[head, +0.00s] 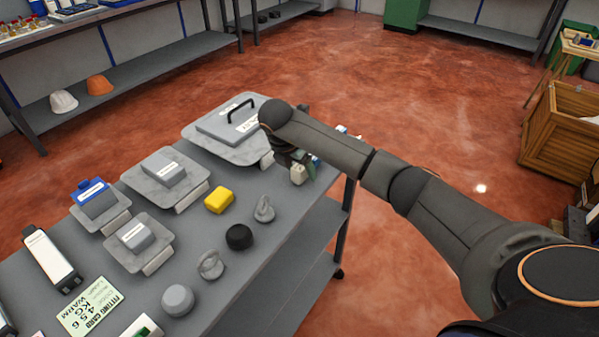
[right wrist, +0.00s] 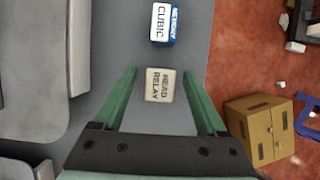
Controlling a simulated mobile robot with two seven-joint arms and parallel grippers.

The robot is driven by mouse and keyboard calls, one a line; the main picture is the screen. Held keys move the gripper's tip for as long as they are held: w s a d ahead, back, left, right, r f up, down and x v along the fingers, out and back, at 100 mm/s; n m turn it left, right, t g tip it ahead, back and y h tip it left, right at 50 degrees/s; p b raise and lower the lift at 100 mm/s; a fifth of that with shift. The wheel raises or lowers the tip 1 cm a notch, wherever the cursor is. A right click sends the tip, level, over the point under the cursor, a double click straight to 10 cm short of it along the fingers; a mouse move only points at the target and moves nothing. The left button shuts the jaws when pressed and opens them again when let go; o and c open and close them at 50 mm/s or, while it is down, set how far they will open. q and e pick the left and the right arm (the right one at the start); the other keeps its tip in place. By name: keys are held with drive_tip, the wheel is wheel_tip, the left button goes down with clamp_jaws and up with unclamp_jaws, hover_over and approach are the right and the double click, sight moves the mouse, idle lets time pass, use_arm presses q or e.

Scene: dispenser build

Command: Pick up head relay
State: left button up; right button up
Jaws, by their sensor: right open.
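The head relay (right wrist: 160,85) is a small cream block with dark lettering reading HEAD RELAY. In the right wrist view it lies on the grey table top (right wrist: 188,65), between the tips of my open right gripper (right wrist: 158,88). Both green fingers stand apart from its sides. In the head view the relay (head: 298,174) shows at the table's far right edge, just below my right gripper (head: 300,163), which my arm partly hides. My left gripper is not in view.
A white and blue block marked CUBIC (right wrist: 166,23) lies just beyond the relay. A large grey tray with a handled lid (head: 215,132) stands left of the gripper. A yellow block (head: 219,200) and a black round part (head: 239,237) sit nearer. The table edge drops off at right.

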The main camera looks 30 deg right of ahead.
clamp_jaws()
idle(0.5)
